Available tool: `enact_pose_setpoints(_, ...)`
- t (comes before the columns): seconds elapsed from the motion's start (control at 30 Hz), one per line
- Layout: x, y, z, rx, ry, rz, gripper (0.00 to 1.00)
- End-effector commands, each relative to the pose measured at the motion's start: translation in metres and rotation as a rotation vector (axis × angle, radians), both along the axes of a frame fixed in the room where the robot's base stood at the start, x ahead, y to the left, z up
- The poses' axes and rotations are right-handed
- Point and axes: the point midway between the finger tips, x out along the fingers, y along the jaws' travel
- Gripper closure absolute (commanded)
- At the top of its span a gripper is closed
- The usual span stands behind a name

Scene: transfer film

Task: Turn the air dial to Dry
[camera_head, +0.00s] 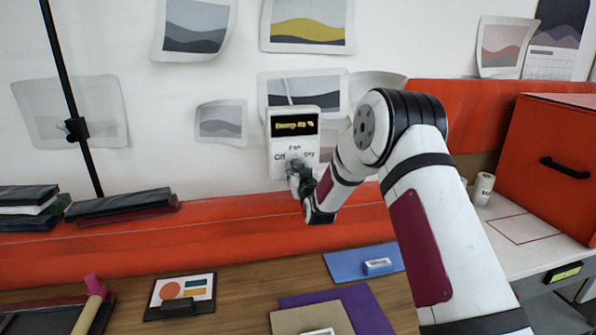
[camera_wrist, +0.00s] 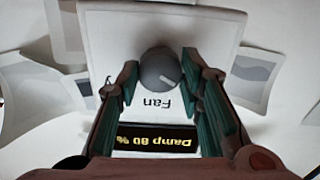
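The air dial (camera_wrist: 158,68) is a round grey knob on a white wall panel (camera_wrist: 108,22), seen upside down in the wrist view. In the head view, the panel (camera_head: 281,160) shows Fan above the dial, a partly hidden label at left and one at right. My gripper (camera_wrist: 160,70) has its fingers apart, one on each side of the dial; I cannot tell whether they touch it.
Paper pictures (camera_head: 308,25) hang on the wall around the panel. An orange ledge (camera_head: 150,235) runs below it. A wooden desk with a blue mat (camera_head: 345,265) and a purple mat (camera_head: 365,305) lies in front. An orange cabinet (camera_head: 545,140) stands at right.

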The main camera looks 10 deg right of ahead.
Motion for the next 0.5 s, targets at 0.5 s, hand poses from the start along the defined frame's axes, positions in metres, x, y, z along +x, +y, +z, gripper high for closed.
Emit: enact_pose_setpoints(0.5, 0.0005, -0.0007, 0.0001, 0.155, -0.001, -0.001, 0.94)
